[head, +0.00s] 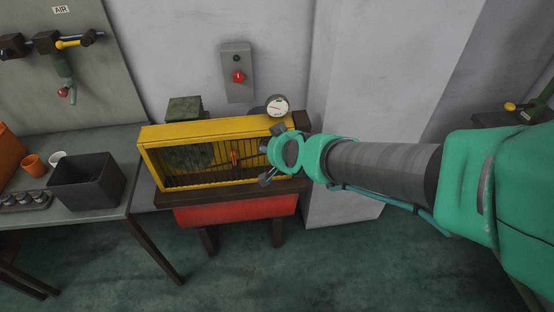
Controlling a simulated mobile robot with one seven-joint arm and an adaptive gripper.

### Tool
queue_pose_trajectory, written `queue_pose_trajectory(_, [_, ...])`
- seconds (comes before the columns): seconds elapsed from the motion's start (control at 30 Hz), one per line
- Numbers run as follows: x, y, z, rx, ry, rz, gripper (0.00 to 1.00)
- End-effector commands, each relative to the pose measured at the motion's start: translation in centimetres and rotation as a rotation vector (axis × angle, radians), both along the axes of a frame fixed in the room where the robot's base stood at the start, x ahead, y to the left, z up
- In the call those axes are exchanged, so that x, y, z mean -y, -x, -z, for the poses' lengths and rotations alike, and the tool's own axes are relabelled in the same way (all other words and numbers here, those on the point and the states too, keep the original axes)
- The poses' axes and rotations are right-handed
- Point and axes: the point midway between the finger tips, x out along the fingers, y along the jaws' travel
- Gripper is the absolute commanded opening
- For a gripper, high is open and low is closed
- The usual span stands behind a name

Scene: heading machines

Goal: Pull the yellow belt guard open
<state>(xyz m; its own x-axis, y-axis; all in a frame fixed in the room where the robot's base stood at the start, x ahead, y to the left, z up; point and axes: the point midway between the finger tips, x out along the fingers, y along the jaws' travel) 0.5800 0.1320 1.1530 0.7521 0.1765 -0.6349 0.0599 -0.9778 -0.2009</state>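The yellow belt guard (205,128) is a box-shaped frame with thin upright bars across its front. It sits on a dark bench top above a red body, left of centre in the head view. It looks closed over the dark green machinery behind the bars. A small red part (234,158) shows at the bars, right of the guard's middle. My gripper (264,155) is in front of the guard's right end, its dark fingers spread apart with nothing seen between them. It hides part of that end; whether it touches the guard I cannot tell.
A round gauge (277,105) stands above the guard's right end. A grey switch box with a red button (238,77) is on the wall. A left table holds a dark bin (88,182), cups and small parts. A pale pillar (365,100) stands behind my arm. Green floor in front is clear.

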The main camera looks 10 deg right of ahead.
Motion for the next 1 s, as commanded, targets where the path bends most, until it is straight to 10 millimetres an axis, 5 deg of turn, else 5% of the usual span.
queue_pose_trajectory(0.23, [-1.8, -4.6, 7.5, 0.110, 0.027, 0.100, 0.36])
queue_pose_trajectory(0.53, [-0.2, -5.0, 16.0, 0.240, 0.153, 0.236, 0.36])
queue_pose_trajectory(0.7, [0.8, -4.2, 18.1, 0.284, 0.208, 0.275, 0.36])
queue_pose_trajectory(1.0, [1.2, -4.0, 18.6, 0.299, 0.225, 0.287, 0.36])
